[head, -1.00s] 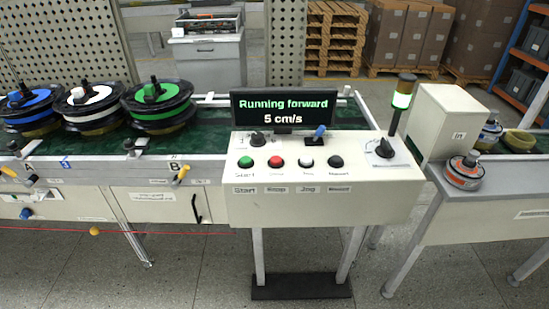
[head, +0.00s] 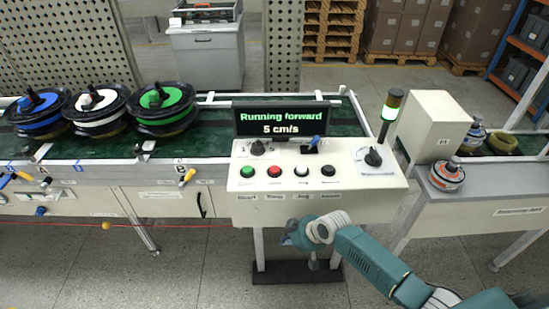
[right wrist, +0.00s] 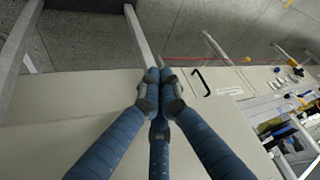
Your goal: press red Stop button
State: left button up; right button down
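The red button (head: 274,171) sits in the button row on the sloped white control panel (head: 350,208), between a green button (head: 247,171) and a white one (head: 301,170). The small label under it is too blurred to read. The display (head: 281,119) reads "Running forward 5 cm/s". My right gripper (head: 288,238) is below the panel's front edge, lower than the red button and apart from it. In the right wrist view, its blue fingers (right wrist: 160,78) meet at their tips with nothing between them. My left gripper is not in view.
A black switch knob (head: 257,147), a blue-tipped lever (head: 314,141) and a rotary knob (head: 373,157) stand on the panel. Several reels (head: 165,108) ride the green conveyor (head: 215,143) to the left.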

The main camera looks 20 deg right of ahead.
jog(key=w+a+r+n+p, duration=0.1)
jog(key=r, duration=0.6)
jog(key=w+a+r+n+y+p, duration=0.1)
jog(key=w+a+r+p, duration=0.1)
jog(key=r, duration=0.6)
jog(key=w+a+r+n+y+p, duration=0.1)
jog(key=a+r+n, duration=0.1)
jog(key=r, duration=0.6)
jog(key=shift+w+a+r+p, duration=0.15)
jog(key=shift+w+p, duration=0.1)
jog(key=shift+p, duration=0.1)
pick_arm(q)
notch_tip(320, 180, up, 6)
pick_arm(e)
notch_tip(320, 180, up, 11)
jog(key=t+y, duration=0.1)
send_over(276, 170)
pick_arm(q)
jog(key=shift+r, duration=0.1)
pick_arm(e)
notch_tip(276, 170, down, 7)
jog(key=b, duration=0.5)
jog(key=shift+f+b, duration=0.2)
jog(key=shift+b, duration=0.1)
pick_arm(q)
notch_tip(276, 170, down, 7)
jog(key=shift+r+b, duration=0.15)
jog(key=shift+b, duration=0.25)
pick_arm(e)
jog(key=shift+f, duration=0.7)
